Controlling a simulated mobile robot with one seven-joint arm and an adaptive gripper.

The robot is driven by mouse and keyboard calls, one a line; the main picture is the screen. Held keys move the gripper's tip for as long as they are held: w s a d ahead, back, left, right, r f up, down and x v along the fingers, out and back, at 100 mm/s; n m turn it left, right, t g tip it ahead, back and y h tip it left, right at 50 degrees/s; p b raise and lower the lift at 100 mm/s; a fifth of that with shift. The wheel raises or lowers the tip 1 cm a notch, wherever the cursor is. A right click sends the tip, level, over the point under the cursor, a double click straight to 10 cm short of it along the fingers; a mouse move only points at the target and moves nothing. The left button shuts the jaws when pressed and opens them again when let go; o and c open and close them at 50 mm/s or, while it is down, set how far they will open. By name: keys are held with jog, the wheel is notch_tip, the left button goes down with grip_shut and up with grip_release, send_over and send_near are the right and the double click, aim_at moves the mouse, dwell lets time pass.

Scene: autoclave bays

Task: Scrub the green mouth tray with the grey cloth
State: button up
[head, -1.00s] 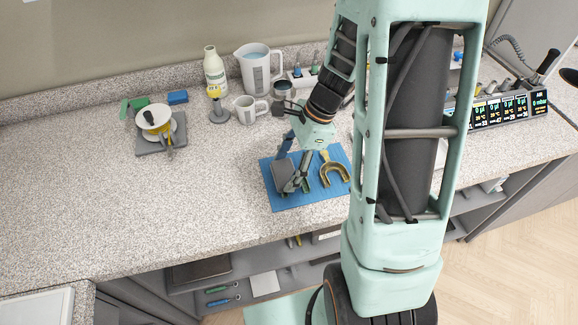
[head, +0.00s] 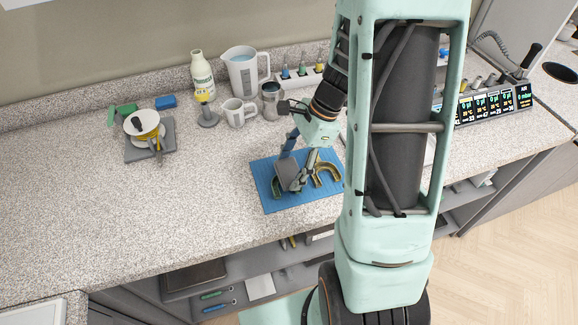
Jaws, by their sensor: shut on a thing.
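My gripper (head: 296,178) is shut on the grey cloth (head: 287,172), a bunched grey piece over the blue mat. The green mouth tray (head: 276,189) lies on the mat, mostly hidden behind the cloth and fingers; only a dark green edge shows at the left. I cannot tell for sure whether the cloth touches it. A tan, horseshoe-shaped mouth tray (head: 328,172) lies just right of my gripper on the same mat.
The blue mat (head: 262,180) lies near the counter's front edge. Behind it stand a white mug (head: 238,112), a metal cup (head: 271,100), a jug (head: 243,70) and a bottle (head: 202,72). A scale-like grey stand (head: 165,135) is at left. The counter left of the mat is clear.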

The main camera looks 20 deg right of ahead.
aim_at(273, 181)
jog(key=shift+d+f, duration=0.1)
jog(key=shift+a, duration=1.75)
jog(key=shift+d, duration=1.35)
jog(key=shift+a+p, duration=0.15)
jog(key=shift+p, duration=0.15)
jog(key=shift+a, duration=1.75)
jog(key=shift+s, duration=0.1)
